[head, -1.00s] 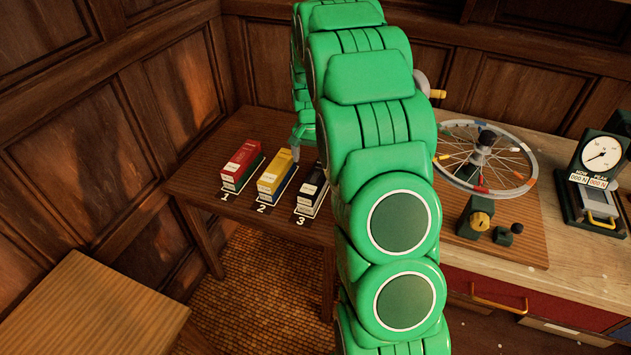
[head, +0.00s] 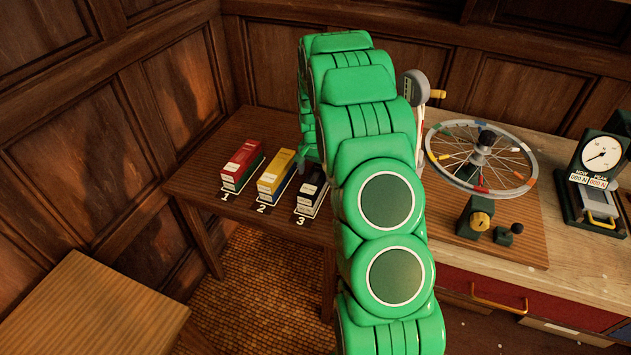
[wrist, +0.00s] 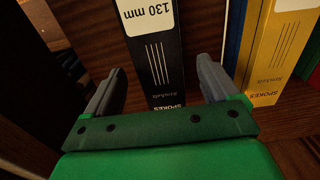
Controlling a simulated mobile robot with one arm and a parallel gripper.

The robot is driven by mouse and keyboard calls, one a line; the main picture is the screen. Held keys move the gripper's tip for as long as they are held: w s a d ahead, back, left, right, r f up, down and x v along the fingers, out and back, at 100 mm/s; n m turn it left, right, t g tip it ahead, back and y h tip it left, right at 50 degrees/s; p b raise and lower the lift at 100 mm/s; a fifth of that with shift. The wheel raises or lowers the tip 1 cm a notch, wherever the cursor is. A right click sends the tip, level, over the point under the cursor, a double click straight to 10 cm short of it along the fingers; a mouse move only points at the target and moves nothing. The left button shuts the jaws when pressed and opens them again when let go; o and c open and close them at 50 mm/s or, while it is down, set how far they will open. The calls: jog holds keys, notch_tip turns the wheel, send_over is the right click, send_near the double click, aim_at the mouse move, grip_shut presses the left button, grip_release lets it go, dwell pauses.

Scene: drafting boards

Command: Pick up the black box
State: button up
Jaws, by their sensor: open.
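The black box (head: 312,188) stands at place 3 on the brown wooden table in the head view, right of the yellow box and partly hidden by my green arm. In the wrist view the black box (wrist: 156,58), with a white "130 mm" label, lies ahead between the two grey fingers of my gripper (wrist: 162,85). The fingers are open, one on each side of it, with gaps showing on both sides. In the head view my gripper is mostly hidden behind my arm.
A yellow box (head: 276,174) stands at place 2 and a red box (head: 242,164) at place 1. The yellow box (wrist: 276,50) is close to the right finger in the wrist view. A spoked wheel (head: 480,157) and a dial gauge (head: 601,155) stand on the right bench.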

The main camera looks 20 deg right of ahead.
aim_at(316, 176)
jog(key=shift+f, duration=1.5)
jog(key=shift+c, duration=0.4)
jog(key=c, duration=1.1)
jog(key=shift+r, duration=0.1)
jog(key=shift+c, duration=0.2)
